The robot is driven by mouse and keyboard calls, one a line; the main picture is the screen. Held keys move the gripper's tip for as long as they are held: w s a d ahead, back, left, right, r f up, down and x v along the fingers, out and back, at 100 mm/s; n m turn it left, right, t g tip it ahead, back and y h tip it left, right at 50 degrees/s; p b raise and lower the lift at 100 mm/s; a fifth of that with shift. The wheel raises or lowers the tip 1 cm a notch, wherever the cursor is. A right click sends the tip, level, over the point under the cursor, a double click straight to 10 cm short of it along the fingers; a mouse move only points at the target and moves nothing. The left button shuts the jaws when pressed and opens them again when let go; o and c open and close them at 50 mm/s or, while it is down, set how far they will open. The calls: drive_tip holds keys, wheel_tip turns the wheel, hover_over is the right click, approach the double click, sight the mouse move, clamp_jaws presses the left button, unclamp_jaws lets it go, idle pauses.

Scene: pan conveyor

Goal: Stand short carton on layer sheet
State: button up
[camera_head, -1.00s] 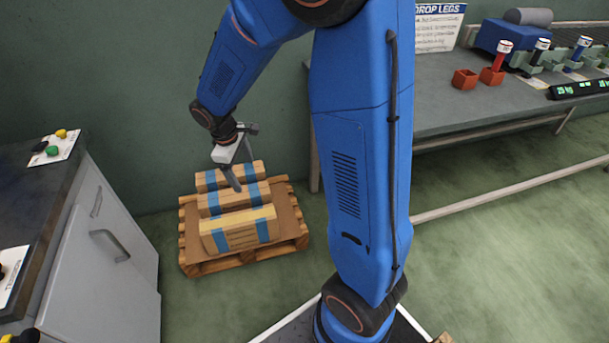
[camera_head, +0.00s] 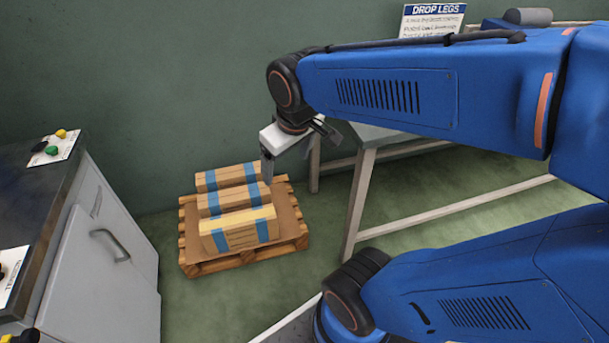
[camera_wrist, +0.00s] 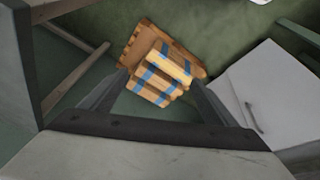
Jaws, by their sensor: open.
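Several tan cartons with blue bands lie in a row on a brown layer sheet (camera_head: 286,212): a back carton (camera_head: 226,176), a middle carton (camera_head: 234,199) and a front carton (camera_head: 240,231) with a paler top. I cannot tell which one is the short carton. My gripper (camera_head: 296,150) is open and empty, above and to the right of the cartons in the head view. In the wrist view the cartons (camera_wrist: 163,73) show beyond and between my open fingers (camera_wrist: 158,90), well apart from them.
The sheet lies on a wooden pallet (camera_head: 217,264) on the green floor. A grey cabinet (camera_head: 105,255) stands to the left. A table leg (camera_head: 357,200) and a rail stand to the right. The wall is close behind the pallet.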

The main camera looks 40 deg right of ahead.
drive_tip(key=s+r+m+t, duration=0.1)
drive_tip(key=s+m, duration=0.1)
drive_tip(key=s, duration=0.5)
drive_tip(key=shift+r, duration=0.15)
drive_tip(key=shift+s, duration=0.1)
idle(1.0)
